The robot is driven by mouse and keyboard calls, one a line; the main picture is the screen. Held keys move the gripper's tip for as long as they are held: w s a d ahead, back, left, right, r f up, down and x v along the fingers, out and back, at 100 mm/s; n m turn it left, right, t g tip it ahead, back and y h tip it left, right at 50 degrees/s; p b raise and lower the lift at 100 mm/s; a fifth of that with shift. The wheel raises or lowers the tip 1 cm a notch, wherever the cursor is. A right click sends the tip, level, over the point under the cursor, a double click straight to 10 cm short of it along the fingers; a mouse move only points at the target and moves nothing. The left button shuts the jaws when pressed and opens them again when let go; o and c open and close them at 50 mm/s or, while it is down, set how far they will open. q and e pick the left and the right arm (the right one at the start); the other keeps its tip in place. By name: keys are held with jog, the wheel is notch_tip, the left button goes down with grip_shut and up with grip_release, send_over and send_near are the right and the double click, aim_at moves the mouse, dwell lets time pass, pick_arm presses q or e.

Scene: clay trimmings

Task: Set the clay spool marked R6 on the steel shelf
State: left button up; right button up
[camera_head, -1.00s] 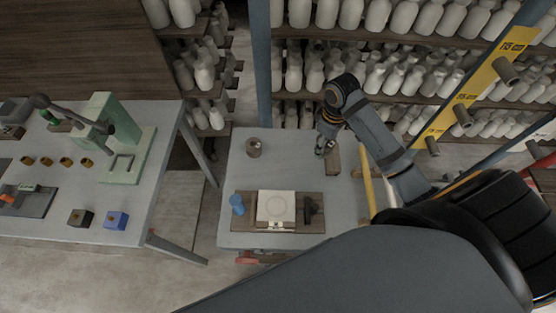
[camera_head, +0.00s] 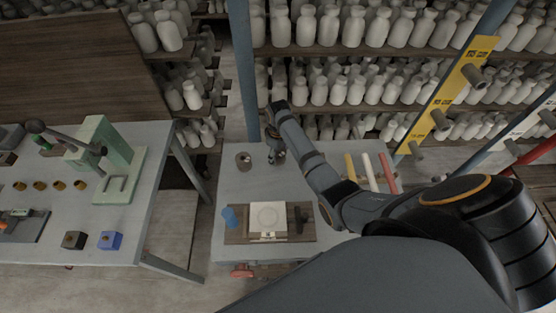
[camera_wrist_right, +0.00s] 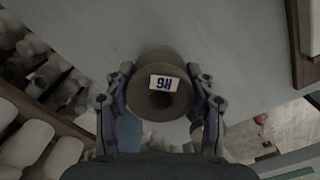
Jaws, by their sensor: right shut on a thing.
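My right gripper (camera_head: 276,157) is shut on a grey-brown clay spool (camera_wrist_right: 158,100), one finger on each side. The spool's round end faces the wrist camera. Its white label is upside down with blue marks that look like R6, though the letter is hard to read. In the head view the fingers mostly hide the held spool. Below is a grey top (camera_head: 232,188); I cannot tell whether it is the steel shelf. Another short, round spool-like piece (camera_head: 243,161) stands on it, left of my right gripper. My left gripper is not in view.
A wooden board (camera_head: 236,236) with a white slab (camera_head: 268,217) and a blue cup (camera_head: 229,217) lies on the near part. Yellow, white and red bars (camera_head: 367,172) lie right of my arm. Bottle racks (camera_head: 340,52) stand behind. A workbench with a green press (camera_head: 118,180) is at left.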

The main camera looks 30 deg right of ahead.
aim_at(278, 160)
jog(key=shift+f, duration=1.65)
jog(key=o, duration=1.4)
jog(key=shift+c, duration=0.2)
notch_tip(278, 160, up, 12)
jog(key=shift+r+b, duration=0.1)
jog(key=shift+b, duration=0.25)
